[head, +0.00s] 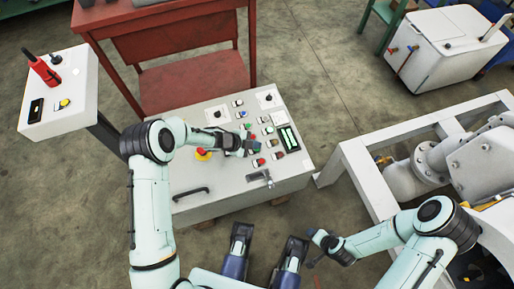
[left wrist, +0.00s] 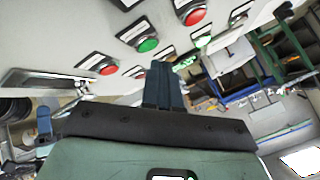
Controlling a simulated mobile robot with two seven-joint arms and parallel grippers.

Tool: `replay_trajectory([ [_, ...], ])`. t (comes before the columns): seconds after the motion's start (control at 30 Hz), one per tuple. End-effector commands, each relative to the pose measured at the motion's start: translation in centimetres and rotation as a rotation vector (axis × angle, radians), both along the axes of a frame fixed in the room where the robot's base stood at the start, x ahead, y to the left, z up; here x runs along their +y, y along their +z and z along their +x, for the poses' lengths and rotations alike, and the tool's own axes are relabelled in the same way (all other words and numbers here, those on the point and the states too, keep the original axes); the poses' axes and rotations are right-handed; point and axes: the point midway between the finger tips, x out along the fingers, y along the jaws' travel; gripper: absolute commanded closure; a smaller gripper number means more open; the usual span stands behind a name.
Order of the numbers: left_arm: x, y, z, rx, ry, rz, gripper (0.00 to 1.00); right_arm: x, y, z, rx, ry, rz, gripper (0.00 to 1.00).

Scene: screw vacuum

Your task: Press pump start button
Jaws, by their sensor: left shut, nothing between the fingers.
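A light grey control panel (head: 215,182) with several buttons stands in the middle of the head view. My left gripper (head: 250,147) is over its button area, fingers shut and empty. In the left wrist view the closed fingers (left wrist: 163,82) point at the panel, just below a green button (left wrist: 148,45). A red button (left wrist: 195,17) is up and right of the green one, and another red button (left wrist: 108,70) is to its left. Contact with a button cannot be told. Labels are unreadable. My right gripper (head: 314,247) is off the panel's front right; its jaws are unclear.
A red-brown table (head: 185,78) stands behind the panel. A white pedestal box (head: 77,100) is at left. A white frame with grey machinery (head: 400,180) is at right. A white cabinet (head: 440,65) is at back right. Open floor lies behind the panel's right side.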

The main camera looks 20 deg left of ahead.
Motion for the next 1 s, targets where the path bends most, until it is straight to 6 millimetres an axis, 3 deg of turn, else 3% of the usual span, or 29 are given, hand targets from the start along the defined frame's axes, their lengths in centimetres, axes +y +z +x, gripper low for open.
replay_trajectory([
  [1.0,0.0,-1.1,0.0,0.000,0.000,0.000,1.00,0.0,-0.8,0.0,0.002,-0.001,0.000,0.33],
])
